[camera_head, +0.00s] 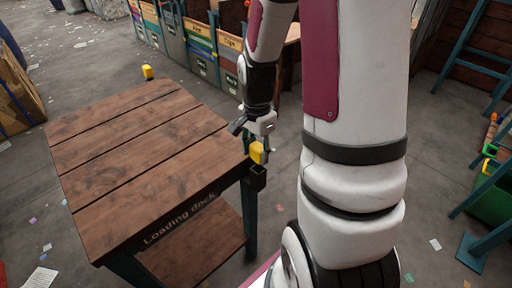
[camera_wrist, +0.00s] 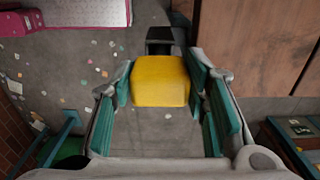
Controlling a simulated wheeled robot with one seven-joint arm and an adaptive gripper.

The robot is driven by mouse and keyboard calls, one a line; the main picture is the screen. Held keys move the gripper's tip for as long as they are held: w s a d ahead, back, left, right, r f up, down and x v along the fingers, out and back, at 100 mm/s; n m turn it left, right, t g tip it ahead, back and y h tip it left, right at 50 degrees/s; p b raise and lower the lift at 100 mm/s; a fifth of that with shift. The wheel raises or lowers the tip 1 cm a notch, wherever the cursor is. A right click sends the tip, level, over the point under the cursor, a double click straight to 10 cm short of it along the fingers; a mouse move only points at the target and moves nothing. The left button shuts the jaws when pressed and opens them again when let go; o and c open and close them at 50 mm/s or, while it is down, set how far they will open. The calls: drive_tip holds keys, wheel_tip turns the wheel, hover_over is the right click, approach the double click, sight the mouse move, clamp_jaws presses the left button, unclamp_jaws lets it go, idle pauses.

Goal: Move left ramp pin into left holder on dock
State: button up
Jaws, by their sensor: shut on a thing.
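My gripper (camera_head: 256,140) is shut on a yellow pin (camera_head: 257,153) at the right corner of the loading dock (camera_head: 190,208). In the wrist view the yellow pin (camera_wrist: 160,82) sits between the two green-padded fingers of my gripper (camera_wrist: 163,90). A black square holder (camera_head: 258,179) is fixed at this dock corner, just below the pin in the head view. In the wrist view the holder (camera_wrist: 160,34) shows past the pin's upper edge. The pin's lower end is hidden, so I cannot tell whether it is in the holder.
Another yellow piece (camera_head: 148,71) stands at the dock's far corner. The dock top is otherwise bare wood. Labelled bins (camera_head: 200,50) line the back. A green bin (camera_head: 492,198) and blue-green framework (camera_head: 474,222) stand at the right. Paper scraps litter the floor.

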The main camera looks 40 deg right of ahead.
drive_tip(key=shift+f+b, duration=0.55)
drive_tip(key=shift+f, duration=0.55)
drive_tip(key=o, duration=1.5)
wheel_tip(320, 180, up, 12)
drive_tip(key=shift+r, duration=0.1)
